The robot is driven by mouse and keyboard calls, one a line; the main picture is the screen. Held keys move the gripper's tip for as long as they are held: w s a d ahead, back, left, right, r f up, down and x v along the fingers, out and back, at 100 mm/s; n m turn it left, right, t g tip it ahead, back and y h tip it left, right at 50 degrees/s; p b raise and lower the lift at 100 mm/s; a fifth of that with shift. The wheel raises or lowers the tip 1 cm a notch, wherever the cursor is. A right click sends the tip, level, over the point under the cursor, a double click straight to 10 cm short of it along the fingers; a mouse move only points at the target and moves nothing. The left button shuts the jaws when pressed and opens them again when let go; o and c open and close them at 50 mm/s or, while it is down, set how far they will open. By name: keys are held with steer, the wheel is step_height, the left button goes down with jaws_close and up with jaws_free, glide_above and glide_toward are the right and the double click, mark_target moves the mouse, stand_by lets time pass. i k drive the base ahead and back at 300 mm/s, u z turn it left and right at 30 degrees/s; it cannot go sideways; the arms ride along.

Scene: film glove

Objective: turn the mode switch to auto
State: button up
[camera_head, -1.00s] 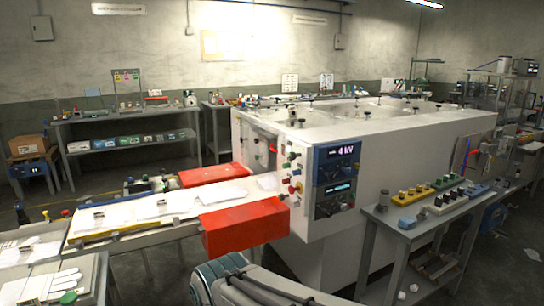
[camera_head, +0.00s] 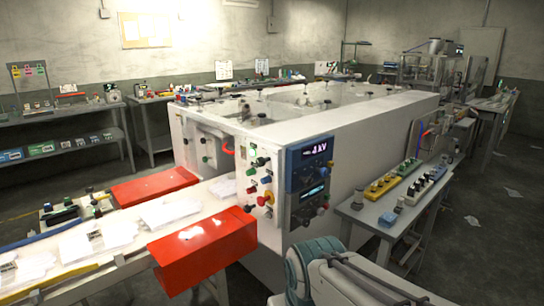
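A blue-and-black control panel (camera_head: 309,165) is on the near corner of the large white machine (camera_head: 345,150). It has a display reading about "4 kV", a second lit cyan display and a row of small knobs (camera_head: 310,212) below. A pale side plate (camera_head: 262,190) left of it carries several green, red, yellow and dark buttons or knobs. I cannot tell which of these is the mode switch or how it is set; labels are too small to read. Part of my arm shows at the bottom, in front of the machine. My gripper is out of view.
Red guards (camera_head: 205,250) flank the conveyor (camera_head: 85,260), which carries white gloves, left of the panel. A grey bench (camera_head: 365,214) at right holds yellow, green and blue blocks with knobs (camera_head: 382,187). Open floor (camera_head: 485,235) lies at far right, with scattered scraps.

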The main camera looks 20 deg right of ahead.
mark_target(261, 162)
steer(key=u, duration=0.15)
steer(key=i, duration=0.95)
steer(key=u, duration=0.6)
